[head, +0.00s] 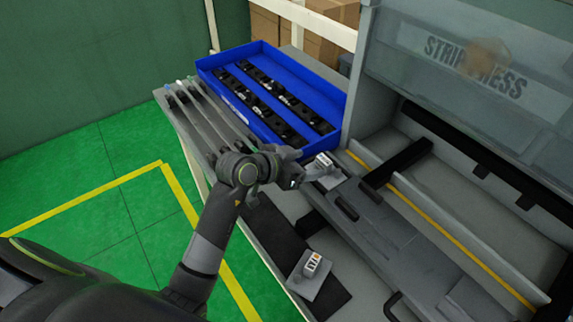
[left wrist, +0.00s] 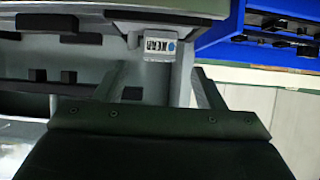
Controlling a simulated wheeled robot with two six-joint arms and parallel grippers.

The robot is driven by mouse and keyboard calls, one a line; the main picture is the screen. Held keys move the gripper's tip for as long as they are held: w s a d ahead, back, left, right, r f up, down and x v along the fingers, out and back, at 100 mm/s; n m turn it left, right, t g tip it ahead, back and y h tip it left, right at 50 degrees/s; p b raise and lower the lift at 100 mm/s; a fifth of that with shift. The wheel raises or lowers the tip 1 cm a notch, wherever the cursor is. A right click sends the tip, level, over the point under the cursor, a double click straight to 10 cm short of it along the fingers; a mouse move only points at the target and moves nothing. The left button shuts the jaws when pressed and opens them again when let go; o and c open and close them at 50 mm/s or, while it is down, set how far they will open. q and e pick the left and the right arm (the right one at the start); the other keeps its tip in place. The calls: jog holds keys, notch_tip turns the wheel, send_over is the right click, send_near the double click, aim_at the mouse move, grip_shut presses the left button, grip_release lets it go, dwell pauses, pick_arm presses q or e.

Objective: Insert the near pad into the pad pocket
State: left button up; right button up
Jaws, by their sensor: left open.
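A grey pad with a white label block and an orange mark (head: 310,272) lies on a black mat (head: 333,297) at the bench's front. Another grey piece with a white label block (head: 322,165) is at the grey fixture's far left end; in the left wrist view its label block with a blue dot (left wrist: 160,46) shows beyond my fingers. My left gripper (head: 314,177) is beside that piece. Its fingers (left wrist: 160,82) are spread, with clear space between them. I cannot make out the pad pocket, or whether the blue-dot piece is seated. My right gripper is not in view.
A blue tray (head: 232,102) of black clips stands behind my left gripper. Thin strips (head: 208,118) lie along the bench's left edge. The grey press (head: 460,55) rises at the right. A grey fixture with dark handles (head: 385,240) lies before it.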

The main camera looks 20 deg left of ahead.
pick_arm(q)
jog(key=v, duration=0.7)
jog(key=shift+d, duration=0.1)
